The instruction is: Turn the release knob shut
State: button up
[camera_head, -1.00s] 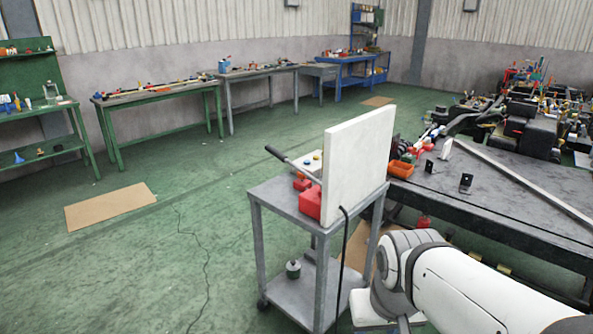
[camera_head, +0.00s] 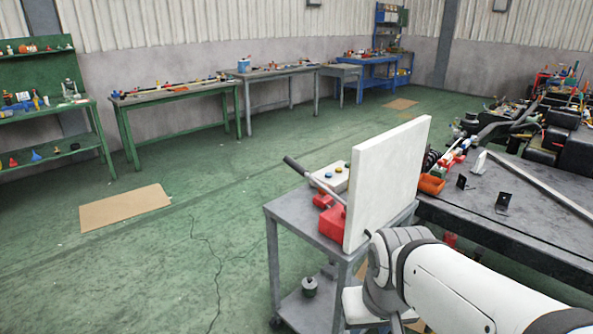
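A grey cart (camera_head: 300,217) stands in the middle with a white upright panel (camera_head: 393,180) on it, seen from its edge and back. A dark-handled lever (camera_head: 299,169) sticks out on the panel's far left side. A pale box (camera_head: 333,176) with blue and yellow buttons and red blocks (camera_head: 330,215) sit beside the panel on the cart top. I cannot make out a release knob; the panel's front face is turned away. My white arm comes in from the lower right in front of the cart, and my gripper is not in view.
A dark workbench (camera_head: 520,215) with an orange bin (camera_head: 431,184) and small brackets stands right of the cart. Green (camera_head: 175,95) and grey (camera_head: 270,73) benches line the back wall. The green floor left of the cart is open, with a cardboard sheet (camera_head: 125,207) on it.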

aim_at(321, 191)
jog(key=u, duration=0.2)
jog(key=i, duration=1.3)
jog(key=z, duration=0.35)
